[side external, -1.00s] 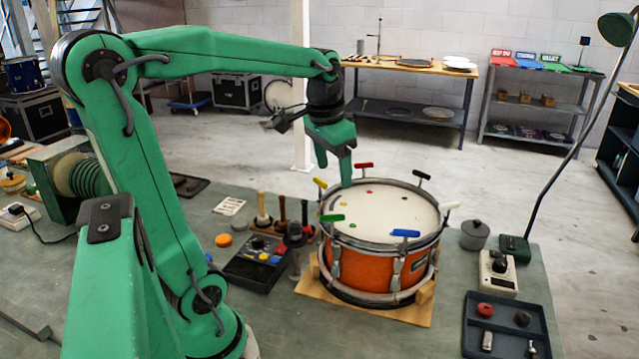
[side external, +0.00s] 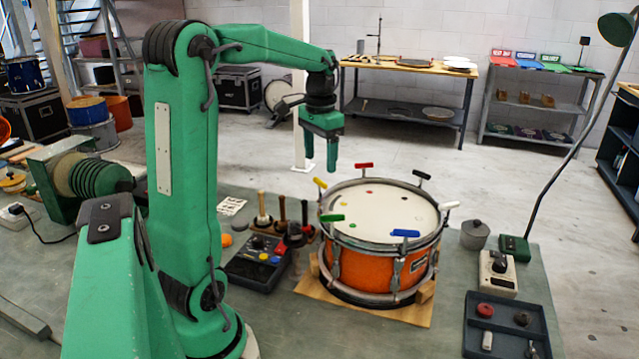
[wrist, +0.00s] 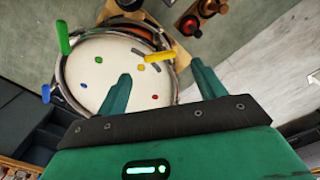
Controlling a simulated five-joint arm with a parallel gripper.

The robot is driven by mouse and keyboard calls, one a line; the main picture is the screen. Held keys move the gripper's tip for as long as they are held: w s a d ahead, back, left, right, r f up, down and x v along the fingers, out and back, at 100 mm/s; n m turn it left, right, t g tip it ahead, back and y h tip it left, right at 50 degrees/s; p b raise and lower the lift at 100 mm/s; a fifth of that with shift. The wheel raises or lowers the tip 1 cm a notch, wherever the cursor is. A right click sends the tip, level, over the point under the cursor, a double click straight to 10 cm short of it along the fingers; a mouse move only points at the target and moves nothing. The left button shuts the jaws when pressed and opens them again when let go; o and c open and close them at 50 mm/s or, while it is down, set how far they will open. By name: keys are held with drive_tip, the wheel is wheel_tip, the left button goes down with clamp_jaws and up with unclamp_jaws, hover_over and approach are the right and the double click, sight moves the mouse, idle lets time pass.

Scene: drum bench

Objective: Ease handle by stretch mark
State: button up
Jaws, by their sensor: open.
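The orange drum (side external: 365,262) stands on a wooden board with a pale drumhead (side external: 385,208). Coloured handles sit round its rim: yellow (side external: 320,183), red (side external: 364,165), black (side external: 422,175), white (side external: 449,205), blue (side external: 405,233) and green (side external: 332,217). The drumhead bears small coloured dots. The wrist view shows the green handle (wrist: 64,37), blue handle (wrist: 46,93) and yellow handle (wrist: 159,56), with short grey marks (wrist: 139,53) on the head close to the yellow one. My gripper (side external: 320,160) is open and empty above the rim's far left side, touching no handle.
A dark tray (side external: 258,262) and upright tools (side external: 282,208) stand left of the drum. A grey pot (side external: 474,235), a white device (side external: 497,272) and a tray of small parts (side external: 505,325) lie to its right. A lamp (side external: 570,150) rises behind them.

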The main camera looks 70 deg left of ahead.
sight(320, 180)
drive_tip(key=shift+f, duration=3.55)
drive_tip(key=c, duration=1)
